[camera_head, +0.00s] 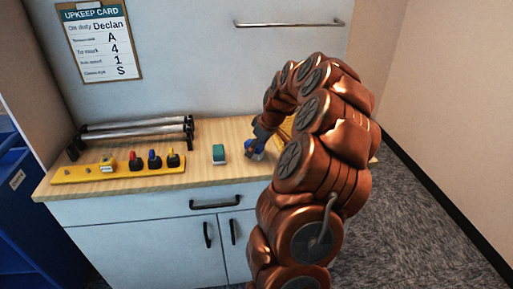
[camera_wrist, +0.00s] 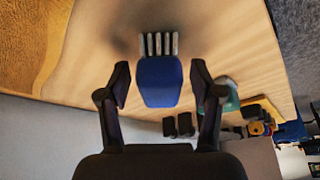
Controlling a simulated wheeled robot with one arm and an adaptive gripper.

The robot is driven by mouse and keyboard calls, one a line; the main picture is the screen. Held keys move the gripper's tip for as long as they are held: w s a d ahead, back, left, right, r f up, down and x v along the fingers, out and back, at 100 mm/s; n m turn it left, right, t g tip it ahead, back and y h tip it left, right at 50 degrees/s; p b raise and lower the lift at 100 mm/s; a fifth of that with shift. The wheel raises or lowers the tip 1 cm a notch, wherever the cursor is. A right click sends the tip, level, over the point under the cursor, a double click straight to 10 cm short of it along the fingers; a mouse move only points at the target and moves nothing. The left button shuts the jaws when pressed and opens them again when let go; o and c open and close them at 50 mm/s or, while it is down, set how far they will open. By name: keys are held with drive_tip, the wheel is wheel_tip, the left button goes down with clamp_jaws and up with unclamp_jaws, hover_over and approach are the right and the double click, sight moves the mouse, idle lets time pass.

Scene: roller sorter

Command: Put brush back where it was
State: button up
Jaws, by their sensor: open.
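A blue brush (camera_wrist: 158,82) with a row of pale bristle strips lies on the wooden counter (camera_wrist: 225,45). In the wrist view it sits between the two fingers of my gripper (camera_wrist: 160,84), with a gap on each side. My gripper is open. In the head view my gripper (camera_head: 257,143) is low over the counter, and the brush is mostly hidden there. A teal and white block (camera_head: 219,154) stands just left of it; its teal part shows in the wrist view too (camera_wrist: 231,97).
A yellow rack (camera_head: 120,171) with red, blue and yellow knobbed pieces lies at the left front. Metal rollers (camera_head: 135,130) are behind it. A yellow surface (camera_head: 287,128) is partly hidden behind my arm. An upkeep card (camera_head: 100,42) hangs on the wall.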

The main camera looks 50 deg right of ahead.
drive_tip(key=a+b+v, duration=0.1)
drive_tip(key=b+v, duration=0.1)
drive_tip(key=v, duration=1)
drive_tip(key=s+a+n+g+y, duration=0.1)
drive_tip(key=s+a+g, duration=0.1)
drive_tip(key=a, duration=1.1)
drive_tip(key=s+a+g, duration=0.1)
drive_tip(key=s+a, duration=0.1)
drive_tip(key=a, duration=1.2)
drive_tip(key=s+a+f+m+g, duration=0.1)
drive_tip(key=s+a+f, duration=0.1)
drive_tip(key=s, duration=0.5)
drive_tip(key=s+a+f+g+h, duration=0.1)
drive_tip(key=s+a+f, duration=0.2)
drive_tip(key=s, duration=0.4)
drive_tip(key=s+a+f+m+g, duration=0.1)
drive_tip(key=s+a+f, duration=0.2)
drive_tip(key=s+a, duration=0.2)
drive_tip(key=shift+s+f+m+h, duration=0.15)
drive_tip(key=shift+s+m+h, duration=0.15)
drive_tip(key=shift+s, duration=0.65)
wheel_tip(320, 180, up, 5)
drive_tip(key=p, duration=0.4)
drive_tip(key=shift+p, duration=0.3)
